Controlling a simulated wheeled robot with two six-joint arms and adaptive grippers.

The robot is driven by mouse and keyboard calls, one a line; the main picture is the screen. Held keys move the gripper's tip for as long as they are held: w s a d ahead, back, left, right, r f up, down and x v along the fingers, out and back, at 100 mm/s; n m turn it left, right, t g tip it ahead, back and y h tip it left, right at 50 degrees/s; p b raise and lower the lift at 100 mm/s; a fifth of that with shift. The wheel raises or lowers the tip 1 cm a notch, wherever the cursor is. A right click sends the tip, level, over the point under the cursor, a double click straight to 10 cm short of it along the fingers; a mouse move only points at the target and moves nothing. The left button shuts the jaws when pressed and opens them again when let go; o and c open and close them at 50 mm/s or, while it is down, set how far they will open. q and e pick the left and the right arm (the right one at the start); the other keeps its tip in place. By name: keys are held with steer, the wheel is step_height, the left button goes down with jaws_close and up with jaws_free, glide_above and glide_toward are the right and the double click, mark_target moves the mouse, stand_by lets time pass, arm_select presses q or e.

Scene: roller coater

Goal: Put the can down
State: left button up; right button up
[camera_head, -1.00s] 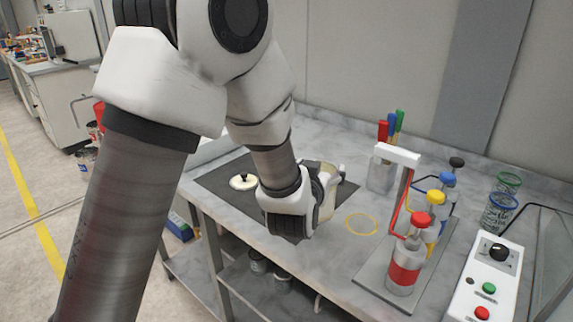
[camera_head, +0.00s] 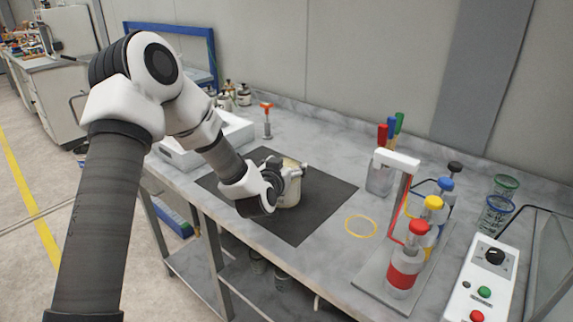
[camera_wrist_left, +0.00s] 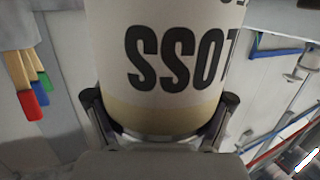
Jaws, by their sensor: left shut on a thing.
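The cream can (camera_head: 290,193) is upright over the dark mat (camera_head: 318,207) on the bench; I cannot tell whether its base touches the mat. My left gripper (camera_head: 290,172) is shut on the can from its left side and partly hides it. In the left wrist view the can (camera_wrist_left: 170,50) fills the upper middle, with large dark letters on its pale label. The fingers of the gripper (camera_wrist_left: 163,112) press on both sides of it. My right gripper is not in view.
A stand with coloured-cap bottles (camera_head: 405,268) is at the right, beside a white button box (camera_head: 483,285). A yellow ring (camera_head: 361,227) marks bare bench between mat and stand. A pen holder (camera_head: 380,178) stands behind. A white tray (camera_head: 175,152) is at the left.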

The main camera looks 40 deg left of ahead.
arm_select(q)
steer(key=shift+f, duration=0.1)
steer(key=o, duration=1.7)
steer(key=shift+r, duration=0.3)
steer(key=b+v, duration=0.1)
steer(key=v, duration=1.1)
steer(key=shift+d+f, duration=0.1)
steer(key=shift+f, duration=0.05)
